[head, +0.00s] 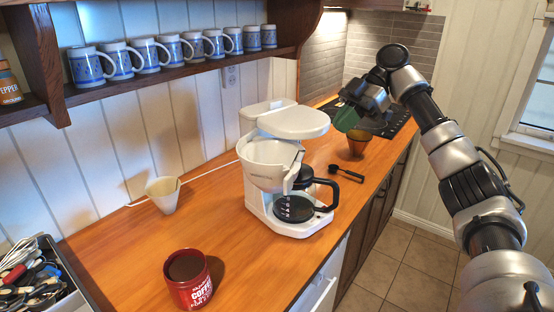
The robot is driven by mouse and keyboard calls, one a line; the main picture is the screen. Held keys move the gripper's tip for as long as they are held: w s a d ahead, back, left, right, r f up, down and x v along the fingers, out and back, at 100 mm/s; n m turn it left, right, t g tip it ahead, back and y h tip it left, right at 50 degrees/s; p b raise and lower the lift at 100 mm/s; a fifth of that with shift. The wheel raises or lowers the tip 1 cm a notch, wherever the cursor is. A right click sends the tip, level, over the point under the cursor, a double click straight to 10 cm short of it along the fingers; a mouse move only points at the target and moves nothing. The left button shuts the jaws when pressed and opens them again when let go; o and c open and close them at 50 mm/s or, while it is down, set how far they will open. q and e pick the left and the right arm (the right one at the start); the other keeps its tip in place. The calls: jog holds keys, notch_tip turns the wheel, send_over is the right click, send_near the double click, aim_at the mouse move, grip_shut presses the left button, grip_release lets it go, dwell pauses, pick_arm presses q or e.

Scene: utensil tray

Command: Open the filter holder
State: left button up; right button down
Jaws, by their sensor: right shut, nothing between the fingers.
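The white coffee maker (254,128) stands mid-counter with a flat rounded lid (293,122) on top. Its white filter holder (270,168) juts out from under the lid toward the left and front, and part of its open top shows. A glass carafe with a black handle (326,197) sits below on the base. My right gripper (346,119) is shut and empty, with green fingertips, in the air to the right of the lid and apart from the coffee maker. My left gripper is not in view.
A brown cup (358,143) and a black scoop (346,174) lie right of the coffee maker. A pale paper filter (163,195) and red coffee can (188,280) stand left. A utensil tray (77,296) is at lower left. Mugs (146,54) line the shelf above.

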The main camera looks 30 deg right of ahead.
send_near(270, 169)
notch_tip(270, 169, down, 6)
jog(key=s+a, duration=0.1)
jog(key=shift+a+r, duration=0.15)
jog(key=shift+a, duration=0.05)
jog(key=shift+s, duration=0.1)
